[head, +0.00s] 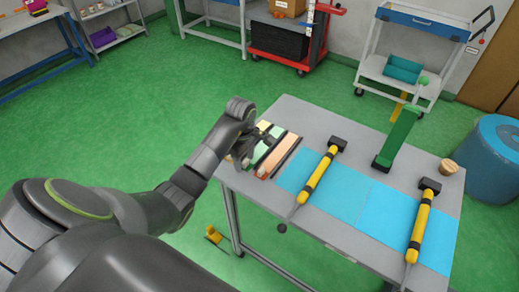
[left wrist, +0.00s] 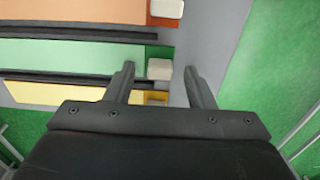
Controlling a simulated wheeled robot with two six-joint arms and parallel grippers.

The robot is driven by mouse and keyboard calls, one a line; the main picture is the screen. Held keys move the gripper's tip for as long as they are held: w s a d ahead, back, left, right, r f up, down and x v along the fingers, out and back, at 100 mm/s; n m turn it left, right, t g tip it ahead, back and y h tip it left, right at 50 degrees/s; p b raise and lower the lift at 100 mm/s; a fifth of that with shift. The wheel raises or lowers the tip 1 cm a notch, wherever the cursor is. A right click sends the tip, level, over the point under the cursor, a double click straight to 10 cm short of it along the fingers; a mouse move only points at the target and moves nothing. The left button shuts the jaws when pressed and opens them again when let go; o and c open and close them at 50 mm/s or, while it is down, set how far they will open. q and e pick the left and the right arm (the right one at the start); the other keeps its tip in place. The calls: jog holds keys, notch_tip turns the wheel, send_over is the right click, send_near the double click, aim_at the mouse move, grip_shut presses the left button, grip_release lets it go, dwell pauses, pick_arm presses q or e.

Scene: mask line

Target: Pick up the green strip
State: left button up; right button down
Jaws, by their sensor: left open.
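The green strip (left wrist: 75,57) lies on the table between an orange strip (left wrist: 75,10) and a yellow strip (left wrist: 60,94). A small white block (left wrist: 160,69) sits at its right end in the left wrist view. In the head view the green strip (head: 259,153) is partly hidden by my left gripper (head: 243,152). My left gripper (left wrist: 158,68) is open, with its fingers on either side of the white block in the picture. I cannot tell whether they touch it. My right gripper is not in view.
Black bars separate the strips. On the table (head: 365,170), two yellow-and-black tools (head: 316,178) lie over blue mats (head: 368,208). A green upright piece (head: 398,137) and a small wooden cup (head: 448,167) stand further right. A blue drum (head: 492,160) stands beyond the table.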

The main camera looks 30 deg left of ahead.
pick_arm(q)
jog(key=c, duration=1.1)
jog(key=shift+o, duration=0.2)
jog(key=shift+w+r, duration=0.1)
jog(key=shift+r, duration=0.15)
notch_tip(320, 180, up, 5)
notch_tip(320, 180, up, 3)
jog(key=p, duration=0.3)
jog(key=shift+r, duration=0.1)
jog(key=shift+r+p, duration=0.65)
jog(key=shift+p, duration=0.25)
